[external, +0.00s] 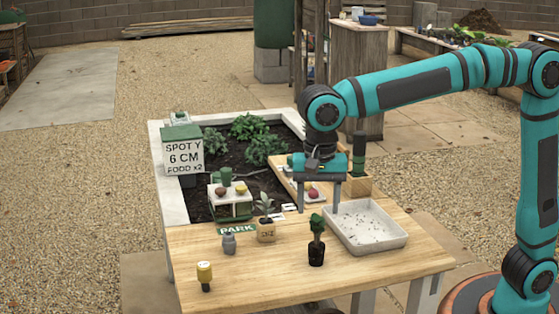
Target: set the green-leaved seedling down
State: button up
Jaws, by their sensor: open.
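The seedling's top shows near and between the fingertips. The fingers look apart from it, though I cannot tell the exact depth gap. Another seedling with greyish leaves (266,205) stands in a tan pot to the left.
A white speckled tray (404,238) sits right of the seedling.

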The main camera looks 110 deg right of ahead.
jog(key=shift+r, duration=1.8)
jog(key=shift+s+r, duration=0.1)
jog(key=s+a+r+n+t, duration=0.1)
jog(key=s+r+n+t, duration=0.3)
jog(key=s+n, duration=0.3)
jog(key=s+a+r+n+t, duration=0.2)
jog(key=s+r+n+t, duration=0.3)
jog(key=s, duration=1)
jog(key=s+a+r+n+t, duration=0.2)
jog(key=s+r+n+t, duration=0.3)
jog(key=s+n+t, duration=0.3)
jog(key=s+n, duration=0.1)
jog(key=s, duration=0.2)
jog(key=shift+s+a+n, duration=0.15)
jog(key=shift+s+n, duration=0.15)
jog(key=shift+s, duration=0.1)
